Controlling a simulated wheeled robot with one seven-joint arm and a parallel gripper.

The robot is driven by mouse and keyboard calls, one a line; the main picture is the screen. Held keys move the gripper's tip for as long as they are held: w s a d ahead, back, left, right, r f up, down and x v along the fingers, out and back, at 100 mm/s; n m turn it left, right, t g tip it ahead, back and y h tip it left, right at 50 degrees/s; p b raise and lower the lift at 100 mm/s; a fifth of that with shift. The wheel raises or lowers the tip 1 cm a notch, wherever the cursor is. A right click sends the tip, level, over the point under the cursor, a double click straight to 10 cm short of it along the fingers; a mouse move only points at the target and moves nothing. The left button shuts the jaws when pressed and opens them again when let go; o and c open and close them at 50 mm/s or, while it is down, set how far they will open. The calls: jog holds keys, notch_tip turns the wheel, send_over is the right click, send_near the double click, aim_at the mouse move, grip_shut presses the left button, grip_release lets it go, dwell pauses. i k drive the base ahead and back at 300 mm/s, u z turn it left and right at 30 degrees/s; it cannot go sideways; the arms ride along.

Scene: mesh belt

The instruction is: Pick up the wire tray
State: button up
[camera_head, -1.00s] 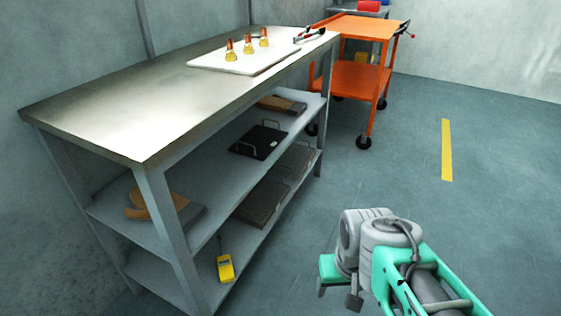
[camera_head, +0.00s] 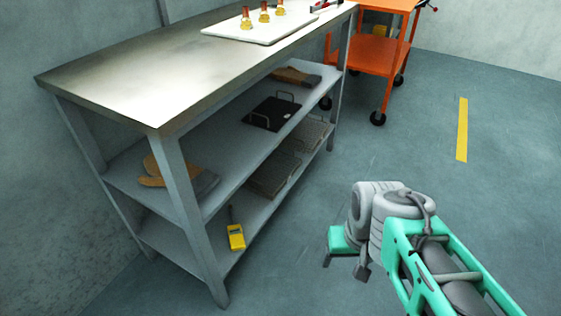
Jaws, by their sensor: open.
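Two flat, grey-brown mesh trays lie on the bottom shelf of the bench: a nearer one (camera_head: 272,176) and a farther, lighter one (camera_head: 311,132). I cannot tell for sure which is the wire tray. A black tray with two wire handles (camera_head: 268,113) lies on the middle shelf above them. My gripper (camera_head: 346,266), teal and grey, is open and empty over the floor. It is right of the bench and apart from the trays. The shelf above partly hides the mesh trays.
The metal bench (camera_head: 150,85) has legs and shelf edges around the trays. A yellow handheld device (camera_head: 236,237) lies on the bottom shelf. Brushes (camera_head: 170,172) lie on the middle shelf. An orange cart (camera_head: 368,52) stands behind. Floor to the right is clear.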

aim_at(271, 168)
jog(key=z, duration=0.75)
jog(key=i, duration=2.45)
jog(key=u, duration=4.75)
jog(key=i, duration=0.5)
